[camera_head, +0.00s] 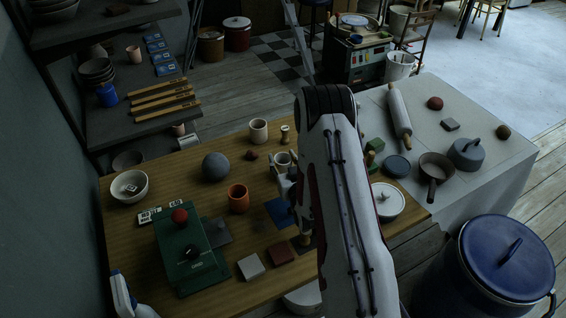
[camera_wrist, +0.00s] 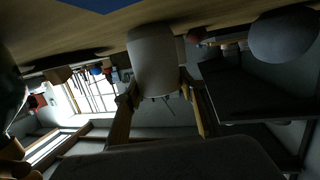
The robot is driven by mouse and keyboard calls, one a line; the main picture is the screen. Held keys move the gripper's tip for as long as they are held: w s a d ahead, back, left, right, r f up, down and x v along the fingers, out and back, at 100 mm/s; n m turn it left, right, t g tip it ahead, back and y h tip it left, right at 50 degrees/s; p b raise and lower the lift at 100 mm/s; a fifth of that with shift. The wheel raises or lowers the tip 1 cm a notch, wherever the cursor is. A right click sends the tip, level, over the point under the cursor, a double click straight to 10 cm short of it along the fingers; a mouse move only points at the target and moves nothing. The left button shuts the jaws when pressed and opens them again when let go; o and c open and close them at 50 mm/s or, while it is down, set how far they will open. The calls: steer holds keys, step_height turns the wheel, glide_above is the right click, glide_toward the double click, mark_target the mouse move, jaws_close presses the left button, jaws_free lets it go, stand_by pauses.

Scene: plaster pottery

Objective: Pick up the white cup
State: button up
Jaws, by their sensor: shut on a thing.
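A white cup (camera_head: 281,159) is at my gripper (camera_head: 283,168), left of my arm in the head view. In the wrist view the white cup (camera_wrist: 153,58) sits between the two fingers of my gripper (camera_wrist: 160,95), which are shut on it. My wrist and arm hide part of the cup in the head view. I cannot tell whether its base touches the table. Another pale cup (camera_head: 258,131) stands on the wooden table (camera_head: 160,172), behind and left of the held one.
An orange-brown cup (camera_head: 238,198), a grey ball (camera_head: 215,166) and a small wooden spool (camera_head: 285,134) stand near my gripper. A green box with a red knob (camera_head: 190,250) is at front left. A white bowl (camera_head: 130,186) stands at the left. A rolling pin (camera_head: 399,110) lies on the right table.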

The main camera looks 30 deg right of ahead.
mark_target(282, 159)
steer(key=shift+r, duration=0.25)
steer(key=shift+r, duration=4.75)
steer(key=shift+a, duration=0.1)
